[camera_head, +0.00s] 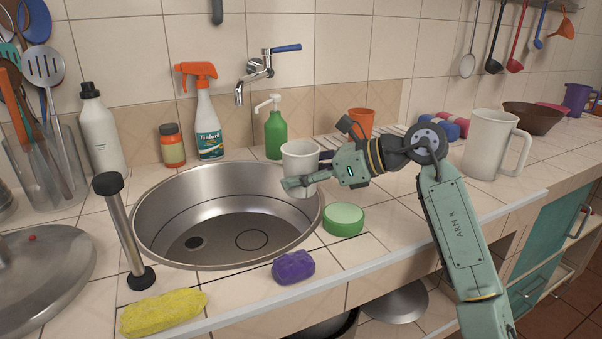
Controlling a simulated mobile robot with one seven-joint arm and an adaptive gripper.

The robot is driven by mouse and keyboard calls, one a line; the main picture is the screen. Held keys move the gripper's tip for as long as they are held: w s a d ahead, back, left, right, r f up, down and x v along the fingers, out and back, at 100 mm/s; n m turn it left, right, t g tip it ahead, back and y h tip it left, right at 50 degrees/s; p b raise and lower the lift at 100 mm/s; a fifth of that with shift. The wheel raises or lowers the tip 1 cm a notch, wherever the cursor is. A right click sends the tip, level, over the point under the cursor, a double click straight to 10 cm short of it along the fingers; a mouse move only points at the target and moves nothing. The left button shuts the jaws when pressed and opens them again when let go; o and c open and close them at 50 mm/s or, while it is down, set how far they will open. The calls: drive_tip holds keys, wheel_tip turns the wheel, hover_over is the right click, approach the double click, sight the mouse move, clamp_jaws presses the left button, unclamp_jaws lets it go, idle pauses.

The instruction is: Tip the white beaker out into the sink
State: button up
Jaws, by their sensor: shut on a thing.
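The white beaker (300,153) is upright in the head view, at the right rim of the round steel sink (147,216). My gripper (290,184) comes in from the right and is shut on the beaker. The fingers cover part of its lower side. I cannot see inside the beaker, nor tell whether its base touches the counter. The sink bowl looks empty, with a dark drain hole at its bottom left.
A green round tub (343,219) and a purple sponge (293,266) lie at the sink's front right. A steel post (124,232) stands front left. A green pump bottle (276,134), orange cup (362,121) and wall tap (258,68) are behind. A white jug (488,145) stands right.

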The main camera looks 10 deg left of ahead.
drive_tip(key=shift+w+a+f, duration=0.15)
drive_tip(key=shift+a+f, duration=0.2)
drive_tip(key=shift+f, duration=0.2)
drive_tip(key=shift+s+a+r+n+h, duration=0.15)
drive_tip(key=shift+s+r+n+h, duration=0.1)
drive_tip(key=shift+r+n+h, duration=0.15)
drive_tip(key=shift+s+a+r+t, duration=0.1)
drive_tip(key=shift+s+a+t, duration=0.1)
drive_tip(key=shift+t, duration=0.1)
drive_tip(key=n+t+h, duration=0.1)
drive_tip(key=s+a+n+t+h, duration=0.1)
drive_tip(key=n+h, duration=0.1)
drive_tip(key=s+r+n+t+h, duration=0.1)
drive_tip(key=t, duration=0.1)
drive_tip(key=shift+s+a+n+h, duration=0.1)
drive_tip(key=shift+a+n+h, duration=0.3)
drive_tip(key=shift+n+t+h+b, duration=0.4)
drive_tip(key=shift+t+b, duration=0.2)
drive_tip(key=shift+b, duration=0.55)
drive_tip(key=shift+f+n+t+h+b, duration=0.1)
drive_tip(key=shift+n+t+h+b, duration=0.25)
drive_tip(key=shift+b, duration=0.9)
